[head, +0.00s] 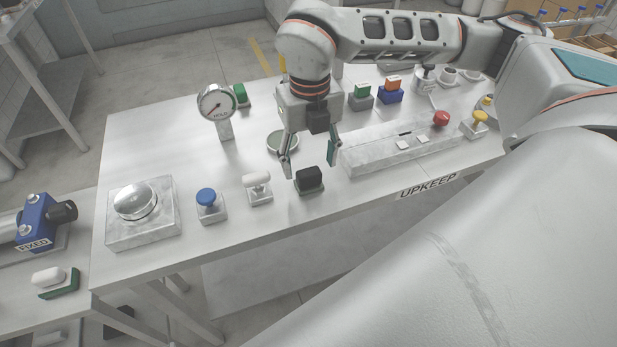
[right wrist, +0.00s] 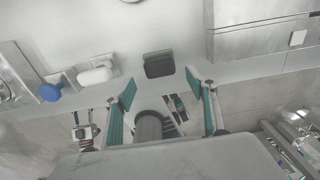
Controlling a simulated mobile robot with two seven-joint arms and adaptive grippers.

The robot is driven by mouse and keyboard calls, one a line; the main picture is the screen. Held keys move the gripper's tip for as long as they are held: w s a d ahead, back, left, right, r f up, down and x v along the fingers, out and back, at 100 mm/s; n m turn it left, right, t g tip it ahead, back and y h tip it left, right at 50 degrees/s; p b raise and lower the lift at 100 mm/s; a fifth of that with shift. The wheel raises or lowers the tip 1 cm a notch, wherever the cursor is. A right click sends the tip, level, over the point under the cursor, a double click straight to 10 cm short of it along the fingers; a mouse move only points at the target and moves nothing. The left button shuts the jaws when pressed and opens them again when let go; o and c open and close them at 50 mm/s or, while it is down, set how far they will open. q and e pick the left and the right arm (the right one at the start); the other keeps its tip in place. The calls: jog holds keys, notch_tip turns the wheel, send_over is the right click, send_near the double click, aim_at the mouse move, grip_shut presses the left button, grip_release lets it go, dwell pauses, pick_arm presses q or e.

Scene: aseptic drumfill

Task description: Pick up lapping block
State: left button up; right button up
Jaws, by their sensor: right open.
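A small dark block (head: 309,180), which looks like the lapping block, sits near the front edge of the white table. It also shows in the right wrist view as a dark block (right wrist: 158,65) with a green edge. My right gripper (head: 310,165) points down with its fingers spread, one on each side of the block in the head view. In the right wrist view the open fingers (right wrist: 161,88) are empty and the block lies just beyond the tips, between their lines. I see no contact.
Left of the block stand a white-topped handle (head: 257,187), a blue knob (head: 207,204) and a metal dome on a plate (head: 136,202). A long grey panel (head: 392,150) lies close on the right. A dial gauge (head: 215,104) stands behind, left of the arm.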

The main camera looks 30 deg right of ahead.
aim_at(309, 172)
jog(key=f, duration=0.5)
jog(key=shift+w+d+f, duration=0.1)
jog(key=shift+w+d, duration=0.05)
jog(key=shift+w, duration=0.2)
jog(key=c, duration=1.4)
jog(key=shift+o, duration=0.2)
notch_tip(309, 172, up, 20)
jog(key=shift+p, duration=0.4)
jog(key=o, duration=0.3)
